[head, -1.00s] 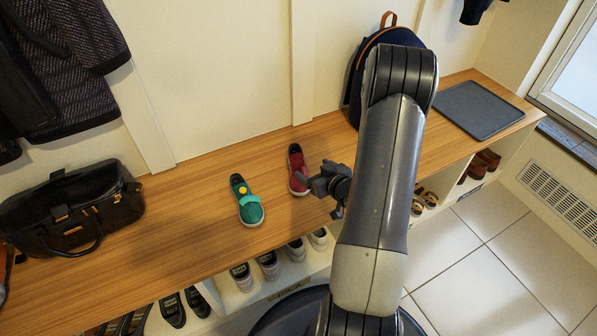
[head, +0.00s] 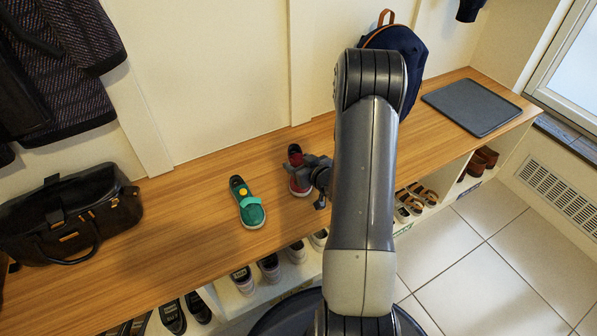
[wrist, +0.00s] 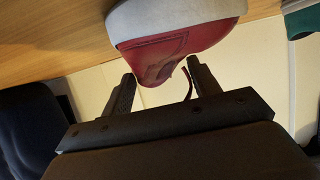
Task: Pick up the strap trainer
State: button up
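A green shoe (head: 247,202) with a lighter green strap and a yellow dot lies on the wooden bench. A red shoe (head: 296,160) with a pale sole lies to its right; whether it has a strap is hidden. My gripper (head: 314,176) is at the red shoe's right side and covers part of it. In the wrist view the red shoe (wrist: 180,48) shows one end between and just beyond the open fingers of my gripper (wrist: 160,72). I see no clear grip on it. A bit of green shoe (wrist: 303,22) shows at the wrist view's upper right.
The wooden bench (head: 190,225) has free room around the green shoe. A black handbag (head: 70,215) stands at left, a navy backpack (head: 408,62) behind my arm, and a grey tray (head: 472,107) at right. Cubbies below hold several shoes. Coats (head: 60,70) hang at upper left.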

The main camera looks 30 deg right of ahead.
jog(key=c, duration=0.6)
notch_tip(320, 180, up, 10)
jog(key=p, duration=0.4)
jog(key=o, duration=0.4)
jog(key=c, duration=0.7)
